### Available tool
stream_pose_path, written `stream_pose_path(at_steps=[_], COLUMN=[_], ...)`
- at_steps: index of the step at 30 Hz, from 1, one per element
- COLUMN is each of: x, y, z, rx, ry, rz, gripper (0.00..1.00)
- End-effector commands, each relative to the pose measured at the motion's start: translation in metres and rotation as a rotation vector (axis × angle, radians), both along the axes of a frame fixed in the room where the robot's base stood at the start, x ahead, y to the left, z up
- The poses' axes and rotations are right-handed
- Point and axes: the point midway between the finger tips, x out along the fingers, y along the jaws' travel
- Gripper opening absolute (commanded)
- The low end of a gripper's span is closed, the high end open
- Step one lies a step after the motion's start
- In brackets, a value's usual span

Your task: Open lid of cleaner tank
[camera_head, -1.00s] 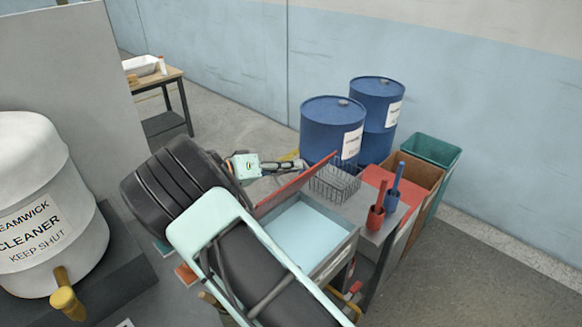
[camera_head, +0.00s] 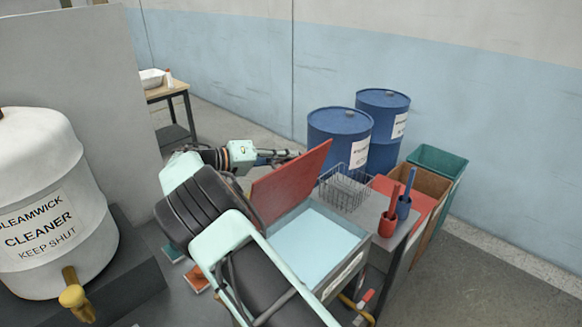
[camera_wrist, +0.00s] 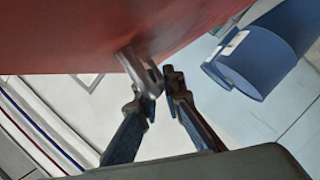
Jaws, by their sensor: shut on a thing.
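A grey open-topped tank (camera_head: 340,277) holds pale blue liquid in the head view. Its red lid (camera_head: 288,188) is hinged up and stands steeply tilted over the tank's far-left side. The lid also fills the top of the wrist view (camera_wrist: 90,35). A metal handle (camera_wrist: 138,68) sticks out from the lid's face there. My gripper (camera_wrist: 161,88) is shut on this handle. In the head view my gripper (camera_head: 292,156) is behind the lid's upper edge, and the grip is too small to make out.
A white drum (camera_head: 35,205) labelled cleaner, keep shut, with a yellow tap, stands at the left. A wire basket (camera_head: 345,190), red and blue cups with brushes and a grey bench are right of the tank. Blue barrels (camera_head: 340,130) and open bins (camera_head: 436,165) stand behind.

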Motion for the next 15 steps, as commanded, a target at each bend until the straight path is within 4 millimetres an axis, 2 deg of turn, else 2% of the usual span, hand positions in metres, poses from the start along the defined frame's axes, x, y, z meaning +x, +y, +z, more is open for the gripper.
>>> stream_pose_path(at_steps=[15], x=[0.030], y=[0.027], z=[0.003], rx=[-0.003], ry=[-0.008], rz=[0.002], gripper=[0.00])
